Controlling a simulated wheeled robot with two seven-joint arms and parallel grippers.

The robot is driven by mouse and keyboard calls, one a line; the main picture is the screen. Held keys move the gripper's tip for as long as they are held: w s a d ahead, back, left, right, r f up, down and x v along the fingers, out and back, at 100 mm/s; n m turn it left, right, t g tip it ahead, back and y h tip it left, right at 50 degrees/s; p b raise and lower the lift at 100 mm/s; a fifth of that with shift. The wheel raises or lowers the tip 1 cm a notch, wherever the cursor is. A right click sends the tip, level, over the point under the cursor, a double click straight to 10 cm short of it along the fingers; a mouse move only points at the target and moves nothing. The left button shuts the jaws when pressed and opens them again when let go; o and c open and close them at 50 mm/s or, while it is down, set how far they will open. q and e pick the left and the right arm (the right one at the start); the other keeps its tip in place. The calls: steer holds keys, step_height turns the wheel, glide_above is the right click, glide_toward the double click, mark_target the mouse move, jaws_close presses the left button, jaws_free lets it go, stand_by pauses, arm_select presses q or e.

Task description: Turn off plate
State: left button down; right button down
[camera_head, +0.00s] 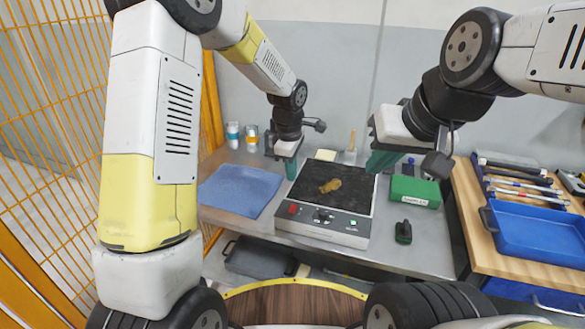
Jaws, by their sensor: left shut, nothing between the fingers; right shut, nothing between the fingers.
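The plate (354,207) is a hot plate with a dark square top and a light grey front panel. It stands on the metal table in the middle of the head view. Its panel (345,228) has a red switch (293,210) at the left, a dark knob (322,215) in the middle and a small green light or button (353,222) at the right. A brown lump (331,186) lies on the top. My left gripper (291,172) is shut and empty above the plate's left edge. My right gripper (378,162) is shut and empty above its back right corner.
A blue cloth (240,189) lies left of the plate. A green box (414,191) and a small dark object (403,232) are on its right. Two cans (242,136) stand at the back left. A blue tray (540,236) and tools (515,180) lie on the wooden surface at right. An orange mesh fence (50,130) is at left.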

mark_target(293, 206)
arm_select(q)
steer(key=f, duration=0.4)
steer(key=w+f, duration=0.1)
steer(key=f, duration=0.6)
steer(key=shift+w+d+f, duration=0.15)
steer(key=shift+d+f, duration=0.05)
steer(key=shift+f, duration=0.2)
